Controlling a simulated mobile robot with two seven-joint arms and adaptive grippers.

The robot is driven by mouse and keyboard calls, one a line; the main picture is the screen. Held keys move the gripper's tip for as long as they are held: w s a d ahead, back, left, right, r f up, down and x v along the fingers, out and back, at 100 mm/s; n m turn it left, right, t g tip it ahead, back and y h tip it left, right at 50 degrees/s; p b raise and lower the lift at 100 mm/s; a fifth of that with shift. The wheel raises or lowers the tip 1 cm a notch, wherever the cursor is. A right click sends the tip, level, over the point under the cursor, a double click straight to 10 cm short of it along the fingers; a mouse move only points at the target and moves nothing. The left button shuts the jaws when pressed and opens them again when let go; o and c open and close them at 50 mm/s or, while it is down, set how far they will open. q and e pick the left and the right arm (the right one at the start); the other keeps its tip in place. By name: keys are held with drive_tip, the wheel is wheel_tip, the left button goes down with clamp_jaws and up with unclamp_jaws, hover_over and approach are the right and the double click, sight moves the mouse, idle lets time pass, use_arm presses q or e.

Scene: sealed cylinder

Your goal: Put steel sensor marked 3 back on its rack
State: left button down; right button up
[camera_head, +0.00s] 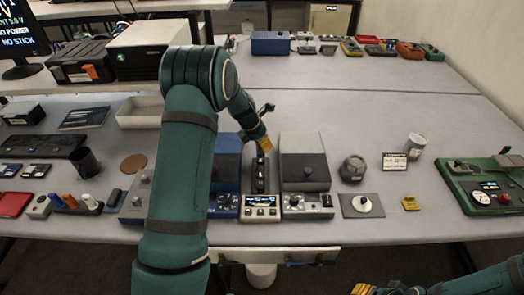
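I cannot make out a mark 3 on any object. A dark grey rounded metal piece (352,168) stands right of centre, and a pale metal can (416,146) stands farther right; neither can be confirmed as the sensor. A low holder (72,207) at the left carries several small upright coloured pieces; I cannot tell whether it is the rack. My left gripper (266,126) is above the middle of the table, behind the black upright device (261,175); its finger state is unclear. My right gripper (385,289) is cut off by the bottom edge, away from the objects.
A green instrument panel (485,183) lies at the right. A black cup (84,163) and a white tray (140,112) are at the left. The table behind the centre is mostly clear.

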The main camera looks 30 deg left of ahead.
use_arm(q)
drive_tip(key=shift+f, duration=1.6)
drive_tip(key=shift+f, duration=0.1)
drive_tip(key=c, duration=0.8)
unclamp_jaws()
drive_tip(key=shift+r, duration=0.3)
drive_tip(key=p+v, duration=0.1)
drive_tip(key=v, duration=1)
drive_tip(key=shift+s+r, duration=0.2)
drive_tip(key=shift+r, duration=0.15)
